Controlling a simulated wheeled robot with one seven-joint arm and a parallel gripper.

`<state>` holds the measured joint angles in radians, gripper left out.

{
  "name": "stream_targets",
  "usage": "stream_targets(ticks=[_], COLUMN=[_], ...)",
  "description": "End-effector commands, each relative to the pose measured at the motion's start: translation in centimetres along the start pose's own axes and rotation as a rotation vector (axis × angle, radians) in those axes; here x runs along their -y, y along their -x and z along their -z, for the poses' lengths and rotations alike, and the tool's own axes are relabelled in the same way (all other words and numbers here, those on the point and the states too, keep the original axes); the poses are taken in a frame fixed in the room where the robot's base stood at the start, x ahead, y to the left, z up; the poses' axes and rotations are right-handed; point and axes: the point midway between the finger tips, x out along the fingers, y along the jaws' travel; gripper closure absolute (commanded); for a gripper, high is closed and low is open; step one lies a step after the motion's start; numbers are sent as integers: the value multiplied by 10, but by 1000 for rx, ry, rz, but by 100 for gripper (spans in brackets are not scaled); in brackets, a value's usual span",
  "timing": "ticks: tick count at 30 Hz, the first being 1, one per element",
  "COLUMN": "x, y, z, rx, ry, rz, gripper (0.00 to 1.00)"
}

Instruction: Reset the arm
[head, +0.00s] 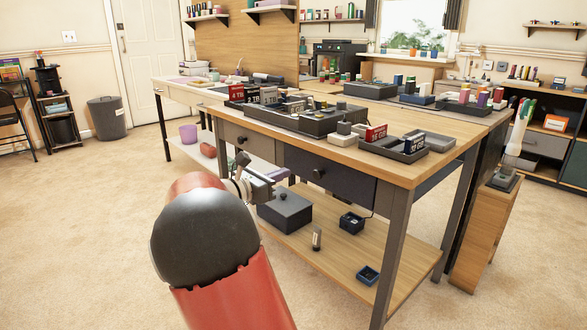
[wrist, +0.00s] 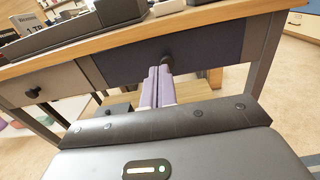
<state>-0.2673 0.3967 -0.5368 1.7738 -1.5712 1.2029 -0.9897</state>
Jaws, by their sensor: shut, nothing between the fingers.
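My gripper (head: 272,174) is in front of the workbench (head: 385,163), at the height of its drawers. In the wrist view its two pale purple fingers (wrist: 158,88) lie side by side, shut and empty. Beyond the fingertips is the round black knob (wrist: 167,60) of the dark blue-grey drawer (wrist: 205,50). I cannot tell whether the tips touch the knob. That dark drawer looks closed in the head view (head: 340,181). The grey drawer (head: 238,139) to its left also looks closed. My red and black arm hides part of the floor and bench.
Trays of small items (head: 300,120) cover much of the bench top. The lower shelf (head: 345,255) holds a dark lidded box (head: 285,212) and small open boxes (head: 368,275). A bench leg (head: 390,262) stands to the right. The carpet (head: 80,230) at left is clear.

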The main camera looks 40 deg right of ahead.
Motion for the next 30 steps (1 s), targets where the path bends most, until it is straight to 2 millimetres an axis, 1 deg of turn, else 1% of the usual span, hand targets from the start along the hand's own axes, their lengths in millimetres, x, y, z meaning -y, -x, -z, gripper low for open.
stream_targets(ticks=[1, 4, 9, 11, 14, 17, 18, 20, 21, 23, 24, 26, 27, 29, 30], x=[0, 0, 1, 5, 24, 57, 72, 95, 108, 128, 140, 157, 168, 184, 194], y=[4, 9, 10, 9, 11, 21, 29, 46, 60, 82, 98, 125, 142, 170, 189], z=[0, 0, 0, 0, 2, 10, 13, 19, 23, 27, 28, 29, 29, 28, 27], rx=[0, -1, -3, -21, -113, -291, -377, -510, -596, -720, -799, -914, -986, -1091, -1158], ry=[0, 0, -2, -19, -109, -287, -377, -520, -610, -746, -832, -960, -1040, -1157, -1231], rz=[0, 1, 2, 7, 30, 82, 110, 161, 196, 257, 298, 367, 417, 496, 552], gripper=[100, 100, 100, 100, 100, 100, 100, 100, 100, 100, 100, 100, 100, 100, 100])
